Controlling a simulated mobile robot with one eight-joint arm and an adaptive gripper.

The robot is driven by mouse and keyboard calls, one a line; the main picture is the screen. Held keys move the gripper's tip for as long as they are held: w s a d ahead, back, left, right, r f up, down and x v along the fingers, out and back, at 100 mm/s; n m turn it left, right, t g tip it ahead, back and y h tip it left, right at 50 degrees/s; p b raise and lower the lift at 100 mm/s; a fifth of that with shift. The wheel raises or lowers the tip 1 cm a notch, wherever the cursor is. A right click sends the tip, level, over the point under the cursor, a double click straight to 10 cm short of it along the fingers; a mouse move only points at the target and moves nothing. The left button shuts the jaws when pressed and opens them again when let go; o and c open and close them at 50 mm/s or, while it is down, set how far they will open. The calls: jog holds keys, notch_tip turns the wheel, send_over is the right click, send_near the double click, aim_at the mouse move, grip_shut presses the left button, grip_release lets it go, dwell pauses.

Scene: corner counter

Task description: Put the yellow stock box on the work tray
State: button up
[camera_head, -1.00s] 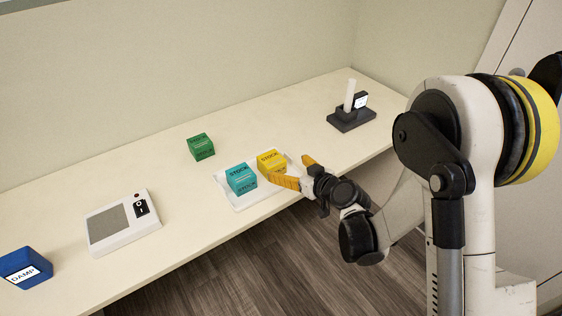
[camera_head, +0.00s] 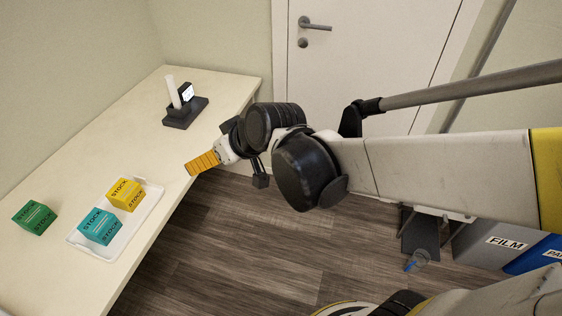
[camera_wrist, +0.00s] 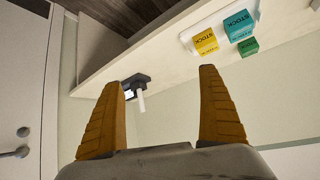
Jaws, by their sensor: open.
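The yellow stock box (camera_head: 126,194) sits on the white work tray (camera_head: 81,243), toward its far end. A teal stock box (camera_head: 99,227) sits beside it on the same tray. My gripper (camera_head: 190,170) is near the counter's front edge, to the right of the tray and apart from it. In the wrist view my gripper (camera_wrist: 163,78) is open, with nothing between its two orange fingers. The yellow box (camera_wrist: 206,42) and the teal box (camera_wrist: 239,25) also show there, beyond the fingertips.
A green stock box (camera_head: 35,217) stands on the counter left of the tray. A dark stand (camera_head: 186,112) with a white cylinder is at the counter's far end. A door (camera_head: 370,60) is behind my arm. Bins, one labelled FILM (camera_head: 505,244), stand on the floor at right.

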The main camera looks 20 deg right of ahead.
jog(key=s+d+m+g+h, duration=0.1)
jog(key=s+d+m+h, duration=0.3)
jog(key=s+d, duration=0.8)
jog(key=shift+s+d+r, duration=0.35)
jog(key=shift+s, duration=0.75)
